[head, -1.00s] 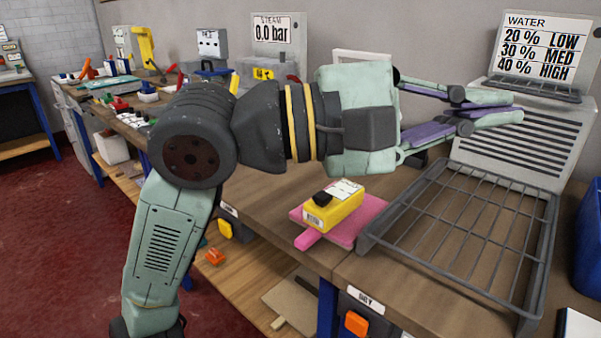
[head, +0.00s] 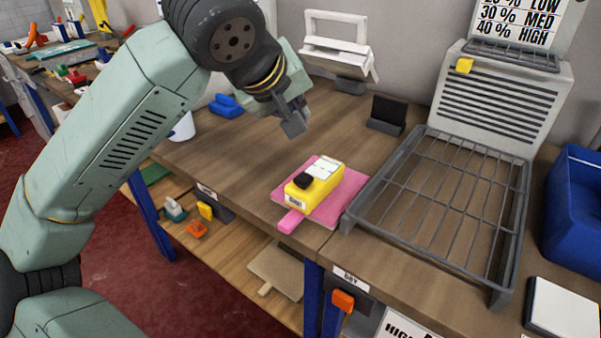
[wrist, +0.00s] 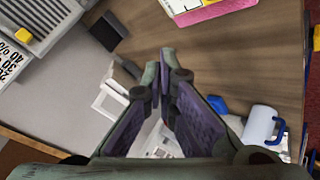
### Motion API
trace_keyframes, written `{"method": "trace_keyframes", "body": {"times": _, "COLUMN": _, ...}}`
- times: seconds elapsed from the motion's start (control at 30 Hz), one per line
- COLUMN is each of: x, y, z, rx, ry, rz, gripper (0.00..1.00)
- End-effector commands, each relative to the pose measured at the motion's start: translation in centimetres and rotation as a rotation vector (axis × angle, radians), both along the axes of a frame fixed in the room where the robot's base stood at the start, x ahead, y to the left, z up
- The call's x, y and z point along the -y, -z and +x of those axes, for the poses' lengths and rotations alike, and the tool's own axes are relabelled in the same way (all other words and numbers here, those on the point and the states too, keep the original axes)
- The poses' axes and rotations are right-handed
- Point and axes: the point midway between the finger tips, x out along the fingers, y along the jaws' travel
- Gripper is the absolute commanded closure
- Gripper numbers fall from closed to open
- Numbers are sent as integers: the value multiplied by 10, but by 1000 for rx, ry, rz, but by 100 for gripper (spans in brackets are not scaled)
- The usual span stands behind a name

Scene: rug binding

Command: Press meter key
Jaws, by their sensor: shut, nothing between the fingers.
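The yellow meter (head: 328,181) lies on a pink board (head: 343,205) near the bench's front edge. It has a black part at its near end and a white label on top. My gripper (head: 293,125) is shut and empty, in the air behind and left of the meter, apart from it. In the wrist view the fingertips (wrist: 164,62) are together, and part of the meter (wrist: 186,8) on the pink board (wrist: 222,11) shows at the top edge.
A wire rack (head: 437,200) stands right of the board. Behind it is a slatted grey unit (head: 497,100) with a water chart (head: 518,25). A small dark stand (head: 386,115) and a white frame (head: 338,50) stand at the back. A blue bin (head: 575,220) is at right.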

Motion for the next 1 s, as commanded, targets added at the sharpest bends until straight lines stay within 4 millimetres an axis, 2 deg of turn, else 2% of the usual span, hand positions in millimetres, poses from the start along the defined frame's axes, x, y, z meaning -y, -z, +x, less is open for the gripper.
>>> {"method": "trace_keyframes", "body": {"times": 0.37, "x": 1, "y": 9, "z": 0, "rx": -1, "ry": 1, "rz": -4, "gripper": 100}}
{"method": "trace_keyframes", "body": {"times": 0.57, "x": 1, "y": 30, "z": 0, "rx": -1, "ry": 2, "rz": -5, "gripper": 100}}
{"method": "trace_keyframes", "body": {"times": 0.87, "x": 1, "y": 76, "z": -1, "rx": 0, "ry": 1, "rz": -4, "gripper": 100}}
{"method": "trace_keyframes", "body": {"times": 1.0, "x": 1, "y": 87, "z": 0, "rx": 0, "ry": 1, "rz": -4, "gripper": 100}}
